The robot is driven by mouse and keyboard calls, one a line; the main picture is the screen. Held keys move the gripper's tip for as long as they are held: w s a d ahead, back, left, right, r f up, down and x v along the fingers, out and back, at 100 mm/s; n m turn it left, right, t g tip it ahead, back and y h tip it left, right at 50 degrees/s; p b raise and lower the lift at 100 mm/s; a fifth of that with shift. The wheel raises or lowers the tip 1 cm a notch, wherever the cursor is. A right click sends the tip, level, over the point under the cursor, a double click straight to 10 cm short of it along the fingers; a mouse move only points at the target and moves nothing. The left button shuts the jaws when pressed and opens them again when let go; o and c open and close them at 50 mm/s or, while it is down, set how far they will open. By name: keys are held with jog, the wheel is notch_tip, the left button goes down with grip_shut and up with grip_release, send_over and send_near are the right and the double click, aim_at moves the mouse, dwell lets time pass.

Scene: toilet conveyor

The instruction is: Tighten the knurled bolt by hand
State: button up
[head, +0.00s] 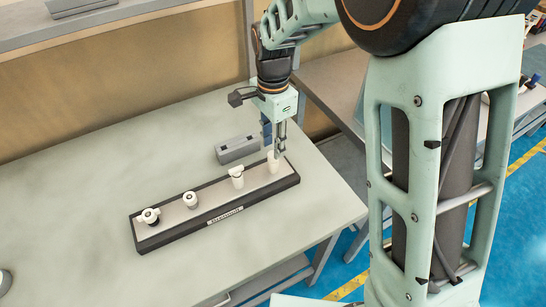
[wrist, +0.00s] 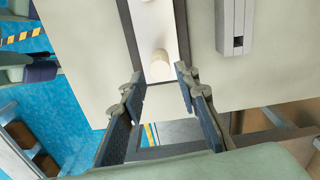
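A long black-edged fixture (head: 217,222) with a pale top plate lies on the table. Several white fittings stand along it. The rightmost is a plain pale cylinder (head: 273,162), which looks like the knurled bolt; knurling is too small to make out. My gripper (head: 275,150) points down right at this cylinder. In the wrist view the cylinder (wrist: 160,63) stands on the plate just beyond the fingertips, roughly centred between them. My gripper (wrist: 159,82) is open there, with a clear gap between the fingers and nothing held.
Along the fixture stand a T-shaped white fitting (head: 237,176), a round white knob (head: 190,200) and a black-and-white knob (head: 149,216). A grey block (head: 238,148) lies behind the fixture, close to my gripper.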

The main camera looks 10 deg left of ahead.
jog(key=n, duration=0.6)
jog(key=shift+n, duration=0.4)
jog(key=n+p, duration=0.1)
jog(key=n, duration=0.6)
jog(key=n+p, duration=0.1)
jog(key=n, duration=0.3)
jog(key=shift+n, duration=0.3)
jog(key=shift+r+n+p, duration=0.1)
jog(key=shift+n+p, duration=0.3)
jog(key=shift+n, duration=0.8)
jog(key=n+p, duration=0.2)
jog(key=n, duration=0.4)
jog(key=shift+n, duration=0.4)
